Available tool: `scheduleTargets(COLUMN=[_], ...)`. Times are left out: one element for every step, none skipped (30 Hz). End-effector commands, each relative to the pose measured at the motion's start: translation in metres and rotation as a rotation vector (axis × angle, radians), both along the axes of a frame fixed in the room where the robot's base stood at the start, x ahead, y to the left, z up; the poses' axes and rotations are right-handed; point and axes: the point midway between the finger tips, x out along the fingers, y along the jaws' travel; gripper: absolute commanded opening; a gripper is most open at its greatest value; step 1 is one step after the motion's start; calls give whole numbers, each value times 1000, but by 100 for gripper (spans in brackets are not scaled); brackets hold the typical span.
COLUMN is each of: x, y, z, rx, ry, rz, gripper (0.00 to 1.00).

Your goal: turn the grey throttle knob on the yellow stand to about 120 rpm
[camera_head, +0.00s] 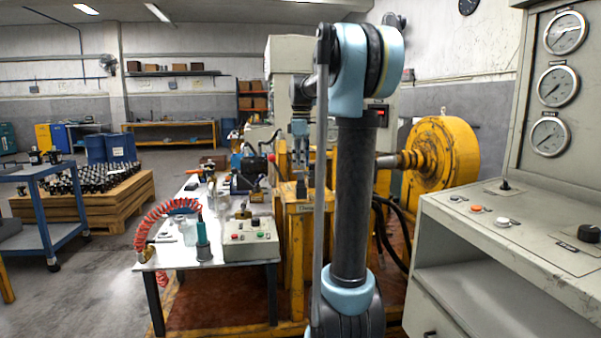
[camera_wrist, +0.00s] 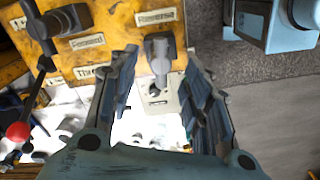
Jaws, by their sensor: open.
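The yellow stand (camera_wrist: 30,62) fills the upper left of the wrist view, with Forward and Reverse labels and a partly hidden label beginning "Th". A grey knob-like part (camera_wrist: 158,50), seemingly the throttle knob, shows between my fingers at the stand's edge. My gripper (camera_wrist: 162,68) is open, one finger on each side of this part; I cannot tell whether either touches it. In the head view my gripper (camera_head: 300,128) hangs above the yellow stand (camera_head: 297,222), and a grey upright part (camera_head: 301,188) stands below it.
A lever with a red ball (camera_wrist: 18,132) is left of my fingers in the wrist view. A control box (camera_head: 248,240) with buttons sits on the white table (camera_head: 190,262). A grey console (camera_head: 480,250) with gauges stands right. A yellow drum (camera_head: 445,160) is behind my arm.

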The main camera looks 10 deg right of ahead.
Motion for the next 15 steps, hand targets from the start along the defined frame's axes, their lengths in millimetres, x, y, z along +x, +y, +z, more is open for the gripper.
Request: scheduleTargets(x=[0,0,0,0,0,0,0,0,0,0,0,0,0,0,0], y=[0,0,0,0,0,0,0,0,0,0,0,0,0,0,0], z=[-8,-12,-16,-20,-23,-26,-28,-30,-32,-33,-34,-34,-34,-35,-35], rx=[0,0,0,0,0,0,0,0,0,0,0,0,0,0,0], ry=[0,0,0,0,0,0,0,0,0,0,0,0,0,0,0], rz=[0,0,0,0,0,0,0,0,0,0,0,0,0,0,0], gripper=[44,44,44,44,44,44,44,44,44,44,44,44,44,44,44])
